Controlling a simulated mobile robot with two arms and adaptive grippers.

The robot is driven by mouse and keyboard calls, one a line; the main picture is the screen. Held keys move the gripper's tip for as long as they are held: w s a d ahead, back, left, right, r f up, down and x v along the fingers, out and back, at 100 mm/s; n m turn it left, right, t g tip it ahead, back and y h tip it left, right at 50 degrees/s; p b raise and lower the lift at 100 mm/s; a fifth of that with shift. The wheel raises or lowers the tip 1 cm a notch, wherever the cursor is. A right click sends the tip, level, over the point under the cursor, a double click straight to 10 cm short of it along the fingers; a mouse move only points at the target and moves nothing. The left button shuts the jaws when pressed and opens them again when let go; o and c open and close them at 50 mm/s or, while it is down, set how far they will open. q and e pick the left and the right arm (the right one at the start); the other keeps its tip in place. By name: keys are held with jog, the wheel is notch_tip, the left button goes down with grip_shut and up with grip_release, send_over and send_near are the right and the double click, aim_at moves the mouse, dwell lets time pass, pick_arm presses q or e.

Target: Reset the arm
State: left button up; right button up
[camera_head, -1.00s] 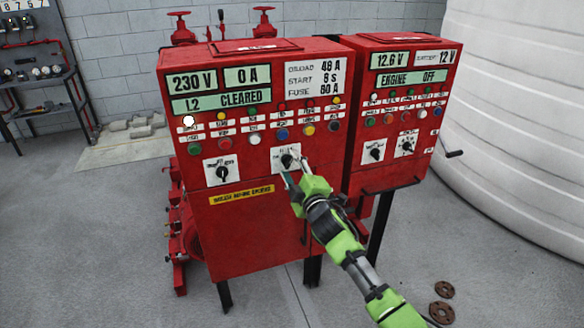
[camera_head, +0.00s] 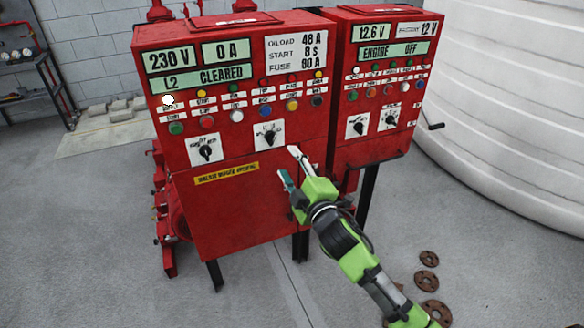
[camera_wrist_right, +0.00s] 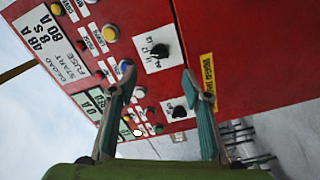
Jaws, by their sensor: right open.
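My right gripper (camera_head: 290,166) is open and empty in front of the larger red control cabinet (camera_head: 245,225), just below and right of its right-hand black rotary switch (camera_head: 269,137). In the right wrist view the two fingers of this gripper (camera_wrist_right: 164,85) stand wide apart. The same rotary switch (camera_wrist_right: 160,51) shows beyond and between them, apart from the fingertips. A second rotary switch (camera_head: 205,151) sits to the left on the same panel. My left gripper does not show.
A smaller red cabinet (camera_head: 345,150) reading "ENGINE OFF" stands close on the right, with a crank handle (camera_head: 434,126) on its side. A large white tank (camera_head: 510,90) is behind it. Several rusty flanges (camera_head: 428,258) lie on the floor. Grey floor is clear at front left.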

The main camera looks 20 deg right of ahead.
jog(key=shift+s, duration=0.5)
jog(key=s+d+f+m+g, duration=0.1)
jog(key=s+f+m+g, duration=0.15)
jog(key=f, duration=1.05)
jog(key=s+d+f+m+g, duration=0.1)
jog(key=s+f+g, duration=0.15)
jog(key=f, duration=0.95)
jog(key=s+f+m+g, duration=0.1)
jog(key=s+f+g, duration=0.1)
jog(key=s+f, duration=0.45)
jog(key=s+f+m+g, duration=0.15)
jog(key=s+f, duration=0.25)
jog(key=f, duration=0.6)
jog(key=s+f+m+g, duration=0.1)
jog(key=s+f+g, duration=0.1)
jog(key=s+f, duration=0.7)
jog(key=s+f+m+g, duration=0.25)
jog(key=s+f, duration=0.45)
jog(key=s, duration=0.4)
jog(key=s+a+f+m+g, duration=0.1)
jog(key=s+f+g, duration=0.1)
jog(key=s, duration=0.9)
jog(key=s+f+m+g, duration=0.1)
jog(key=s+f, duration=0.3)
jog(key=s, duration=0.7)
jog(key=shift+a+f+g+h, duration=0.2)
jog(key=shift+a+g+h, duration=0.1)
jog(key=shift+a+g, duration=0.15)
